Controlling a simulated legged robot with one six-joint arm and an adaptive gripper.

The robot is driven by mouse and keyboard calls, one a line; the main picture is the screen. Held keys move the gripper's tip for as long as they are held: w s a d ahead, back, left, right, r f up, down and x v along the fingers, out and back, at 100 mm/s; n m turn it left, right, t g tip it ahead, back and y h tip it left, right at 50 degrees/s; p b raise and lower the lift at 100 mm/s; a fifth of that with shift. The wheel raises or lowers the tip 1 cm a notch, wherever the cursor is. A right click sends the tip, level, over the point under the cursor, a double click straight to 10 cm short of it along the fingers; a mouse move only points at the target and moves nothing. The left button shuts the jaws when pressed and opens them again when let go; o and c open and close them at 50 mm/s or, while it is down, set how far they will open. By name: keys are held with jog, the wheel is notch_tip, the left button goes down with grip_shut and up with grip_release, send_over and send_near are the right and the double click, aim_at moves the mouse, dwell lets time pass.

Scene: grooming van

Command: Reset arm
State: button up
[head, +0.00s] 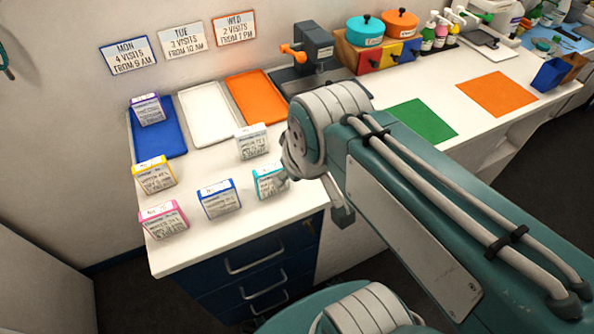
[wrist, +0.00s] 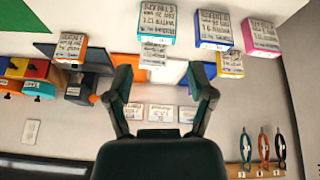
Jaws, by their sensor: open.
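My gripper (wrist: 162,82) is open in the wrist view, with its two dark fingers spread and nothing between them. In the head view my arm is folded over the counter, and its wrist end is beside the teal box (head: 268,181); most of the gripper is hidden there. A white box (head: 251,142) stands just left of the arm. A blue box (head: 219,199), a pink box (head: 163,220) and a yellow box (head: 154,175) stand at the counter's left part. A purple box (head: 148,109) stands on the blue tray (head: 170,140).
A white tray (head: 208,122) and an orange tray (head: 262,105) lie beside the blue one. A green mat (head: 422,121) and an orange mat (head: 497,93) are bare. An orange box (wrist: 70,48) shows in the wrist view. Drawers (head: 250,262) are below the counter.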

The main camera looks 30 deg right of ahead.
jog(key=shift+s+f+m+t, duration=0.1)
jog(key=shift+s+m+t, duration=0.2)
jog(key=shift+s+m, duration=0.55)
